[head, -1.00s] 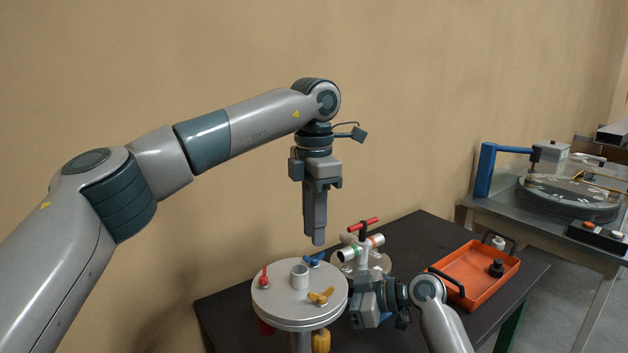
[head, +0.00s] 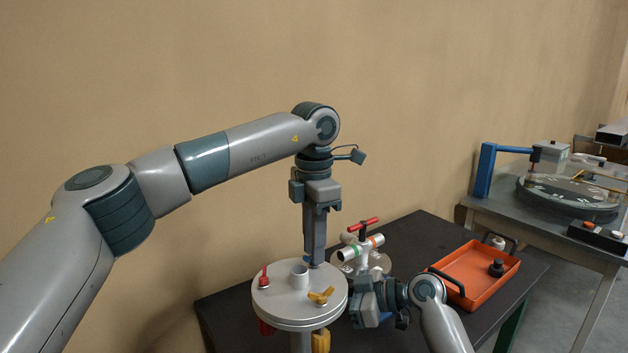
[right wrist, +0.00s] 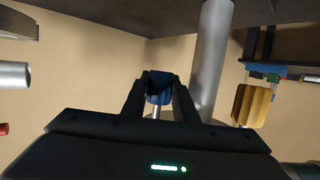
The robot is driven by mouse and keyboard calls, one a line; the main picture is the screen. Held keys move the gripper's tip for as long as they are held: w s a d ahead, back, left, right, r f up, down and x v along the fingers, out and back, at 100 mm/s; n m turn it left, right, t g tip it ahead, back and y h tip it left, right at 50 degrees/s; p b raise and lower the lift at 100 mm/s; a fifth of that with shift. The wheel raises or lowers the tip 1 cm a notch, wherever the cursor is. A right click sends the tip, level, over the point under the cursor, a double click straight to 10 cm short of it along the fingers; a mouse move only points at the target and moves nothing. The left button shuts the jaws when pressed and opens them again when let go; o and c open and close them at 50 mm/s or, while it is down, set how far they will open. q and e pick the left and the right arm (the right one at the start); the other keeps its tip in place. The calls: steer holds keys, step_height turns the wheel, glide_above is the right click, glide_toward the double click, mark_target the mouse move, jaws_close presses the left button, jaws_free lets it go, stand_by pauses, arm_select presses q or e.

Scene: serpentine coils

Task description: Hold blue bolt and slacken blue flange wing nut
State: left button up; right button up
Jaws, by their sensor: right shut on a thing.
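The round grey flange (head: 285,308) stands on a post and carries a blue wing nut (head: 307,261) at its back edge, mostly hidden by my left gripper. My left gripper (head: 315,262) points straight down with its fingertips at this nut. The gap between its fingers does not show. My right gripper (right wrist: 159,92) is shut on the blue bolt (right wrist: 158,86) below the flange, seen in the right wrist view. In the head view that gripper reaches in beside the flange's right side, and its fingertips are hidden.
The flange also carries a red wing nut (head: 263,279), a yellow wing nut (head: 321,296) and a short central pipe (head: 300,277). A yellow bolt (right wrist: 250,105) hangs below. A valve fitting (head: 361,250) stands behind right; an orange tray (head: 473,284) lies further right on the dark table.

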steer(key=shift+r, duration=0.1)
arm_select(q)
jaws_close()
steer(key=n, duration=0.4)
steer(key=shift+n, duration=0.4)
steer(key=shift+n, duration=2.4)
steer(key=shift+f, duration=0.1)
